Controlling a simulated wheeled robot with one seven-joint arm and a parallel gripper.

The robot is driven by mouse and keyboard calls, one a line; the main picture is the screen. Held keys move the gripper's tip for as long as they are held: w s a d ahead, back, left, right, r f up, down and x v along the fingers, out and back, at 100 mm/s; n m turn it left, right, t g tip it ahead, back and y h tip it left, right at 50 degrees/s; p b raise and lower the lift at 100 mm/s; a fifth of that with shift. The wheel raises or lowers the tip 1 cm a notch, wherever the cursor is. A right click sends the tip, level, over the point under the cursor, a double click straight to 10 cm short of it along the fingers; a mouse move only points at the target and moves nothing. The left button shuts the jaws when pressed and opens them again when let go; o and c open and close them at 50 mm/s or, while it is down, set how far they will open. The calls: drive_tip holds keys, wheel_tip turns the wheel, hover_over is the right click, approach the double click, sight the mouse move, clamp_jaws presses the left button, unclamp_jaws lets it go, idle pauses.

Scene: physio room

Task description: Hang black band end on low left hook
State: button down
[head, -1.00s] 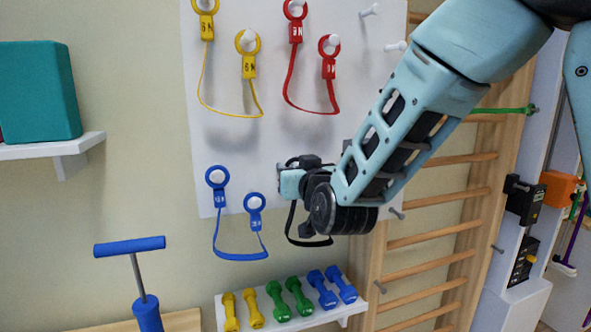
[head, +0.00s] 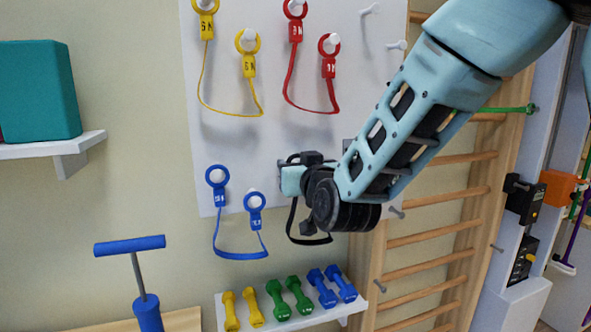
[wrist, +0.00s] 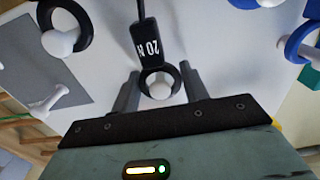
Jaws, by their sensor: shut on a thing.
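The black band end (wrist: 151,48) has a ring and a tag reading "20 N"; it shows between the fingers of my gripper (wrist: 159,74) in the wrist view. My gripper is shut on it, one finger at each side. The white knob of the low left hook (wrist: 159,90) shows inside the ring; how deep the ring sits on it I cannot tell. The band's other ring (wrist: 84,22) is around another white hook (wrist: 60,43). In the head view, my gripper (head: 290,181) is at the board and hides the held ring; the black strap (head: 292,220) hangs below.
A blue band (head: 240,256) hangs close to the left of my gripper on the white board (head: 230,145). Yellow (head: 204,75) and red (head: 290,75) bands hang above. Dumbbells (head: 293,292) stand on a shelf below. Wooden wall bars (head: 445,195) are at right.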

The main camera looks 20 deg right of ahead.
drive_tip(key=shift+s+b, duration=0.3)
drive_tip(key=shift+s, duration=1.6)
drive_tip(key=s, duration=0.3)
